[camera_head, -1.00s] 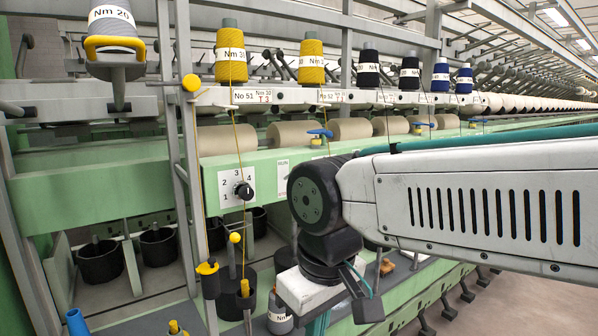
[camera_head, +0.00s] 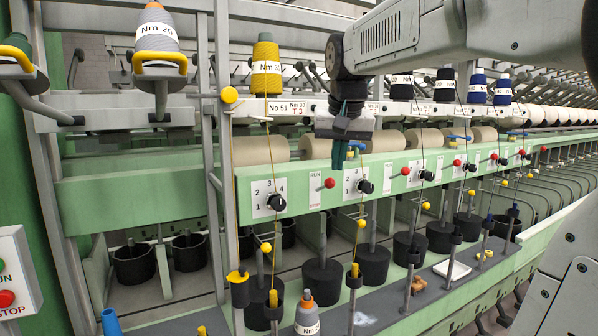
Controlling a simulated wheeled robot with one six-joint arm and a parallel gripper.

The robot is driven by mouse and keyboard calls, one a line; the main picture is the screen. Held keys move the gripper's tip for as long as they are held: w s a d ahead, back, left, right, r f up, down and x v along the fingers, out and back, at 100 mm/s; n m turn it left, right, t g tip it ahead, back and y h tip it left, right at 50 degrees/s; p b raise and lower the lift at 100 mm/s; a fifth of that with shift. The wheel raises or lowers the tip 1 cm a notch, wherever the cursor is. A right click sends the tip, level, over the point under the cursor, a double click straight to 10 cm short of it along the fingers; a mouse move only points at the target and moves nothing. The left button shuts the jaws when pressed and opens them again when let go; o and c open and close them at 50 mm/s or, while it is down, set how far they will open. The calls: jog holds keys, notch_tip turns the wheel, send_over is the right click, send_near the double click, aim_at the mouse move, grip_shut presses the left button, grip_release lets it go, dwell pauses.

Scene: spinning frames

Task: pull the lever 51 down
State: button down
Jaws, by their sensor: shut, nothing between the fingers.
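The No 51 label (camera_head: 286,107) is on the white rail at the left of the row. Below it on the green beam is a RUN/STOP plate (camera_head: 315,193). A lever with a red ball knob (camera_head: 329,183) stands out at the plate's upper half, nearer RUN than STOP. My gripper (camera_head: 338,167) points down with its dark teal fingers together and empty. It appears just above and slightly right of the red knob in the picture. I cannot tell its distance in depth; no contact shows.
A numbered dial with a black knob (camera_head: 277,203) is left of the lever, and another dial (camera_head: 364,186) is right. Several more red-knobbed levers line the green beam (camera_head: 230,190). Yarn runs down from a yellow cone (camera_head: 265,70). A RUN/STOP button box (camera_head: 12,275) is at the left edge.

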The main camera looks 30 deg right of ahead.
aim_at(324, 186)
jog(key=shift+m+t+h, duration=0.3)
jog(key=shift+m+t, duration=0.2)
jog(key=r, duration=0.1)
jog(key=w+r, duration=0.1)
jog(key=r, duration=0.1)
jog(key=d+r, duration=0.1)
jog(key=shift+w+r, duration=0.3)
jog(key=shift+w, duration=0.05)
jog(key=x, duration=1)
jog(key=shift+f, duration=0.1)
jog(key=shift+s+d, duration=0.1)
jog(key=shift+s, duration=0.05)
